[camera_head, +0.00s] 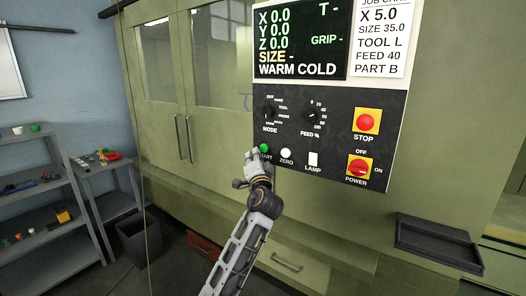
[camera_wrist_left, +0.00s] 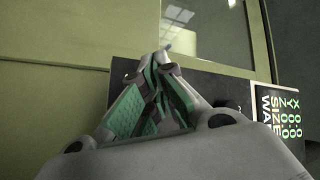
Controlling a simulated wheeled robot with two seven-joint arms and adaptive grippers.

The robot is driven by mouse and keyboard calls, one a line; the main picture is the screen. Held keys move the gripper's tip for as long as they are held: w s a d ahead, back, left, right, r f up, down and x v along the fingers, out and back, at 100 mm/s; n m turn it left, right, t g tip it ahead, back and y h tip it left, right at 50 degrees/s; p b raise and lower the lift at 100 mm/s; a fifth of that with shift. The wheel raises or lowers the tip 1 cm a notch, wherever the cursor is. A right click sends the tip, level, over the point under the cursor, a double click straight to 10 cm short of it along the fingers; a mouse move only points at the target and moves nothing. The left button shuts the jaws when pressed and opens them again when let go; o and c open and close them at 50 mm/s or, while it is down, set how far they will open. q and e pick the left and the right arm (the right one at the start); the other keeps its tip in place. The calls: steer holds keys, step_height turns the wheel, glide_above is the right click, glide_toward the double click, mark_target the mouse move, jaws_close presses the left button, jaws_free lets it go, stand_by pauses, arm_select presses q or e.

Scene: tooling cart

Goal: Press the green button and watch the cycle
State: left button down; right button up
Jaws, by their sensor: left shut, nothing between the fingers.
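The green START button (camera_head: 264,149) is at the lower left of the black control panel (camera_head: 340,110). My left gripper (camera_head: 252,157) is shut and empty, with its fingertips just below and left of the button. I cannot tell whether they touch it. In the left wrist view the closed fingers (camera_wrist_left: 158,75) point toward the panel, and the button is hidden. The display (camera_head: 300,40) above reads X 0.0, Y 0.0, Z 0.0, SIZE -, and WARM COLD. My right gripper is not in view.
The panel also has a white ZERO button (camera_head: 286,155), a LAMP switch (camera_head: 313,159), a red STOP button (camera_head: 366,122), and a red POWER knob (camera_head: 358,167). A dark tray (camera_head: 437,240) juts out at lower right. Shelves (camera_head: 40,190) stand at left.

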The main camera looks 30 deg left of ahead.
arm_select(q)
steer(key=shift+w, duration=0.45)
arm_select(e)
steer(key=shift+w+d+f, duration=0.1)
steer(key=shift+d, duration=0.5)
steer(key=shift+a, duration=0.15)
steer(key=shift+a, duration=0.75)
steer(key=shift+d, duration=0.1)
arm_select(q)
steer(key=shift+w, duration=0.1)
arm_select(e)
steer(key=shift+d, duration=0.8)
arm_select(q)
steer(key=shift+w, duration=0.1)
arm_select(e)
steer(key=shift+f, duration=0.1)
